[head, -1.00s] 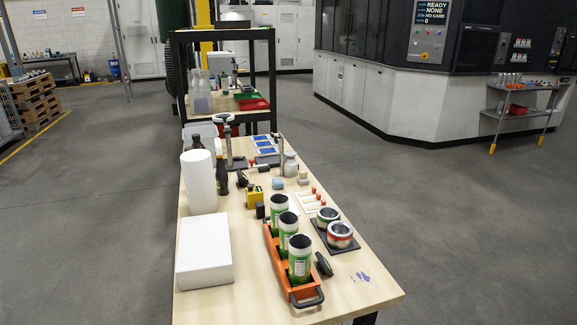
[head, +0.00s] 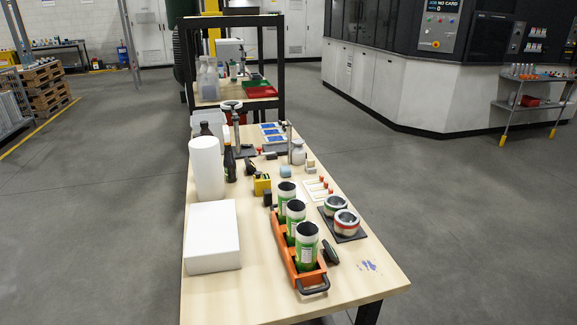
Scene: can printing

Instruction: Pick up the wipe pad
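No object is clearly recognisable as the wipe pad at this size. A small light blue rounded piece (head: 286,171) sits mid-table, left of a small beige block (head: 310,164), and may be it. A dark oval piece (head: 331,252) lies right of the orange tray (head: 284,250). A blue smear (head: 368,265) marks the bare tabletop at the near right. Neither of my grippers is in view.
The wooden table (head: 257,292) is crowded. Green and white cans (head: 307,246) stand in the tray. Two round tins (head: 346,223) stand on a dark mat. A white box (head: 212,237) and white roll (head: 206,168) line the left. The floor is clear either side.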

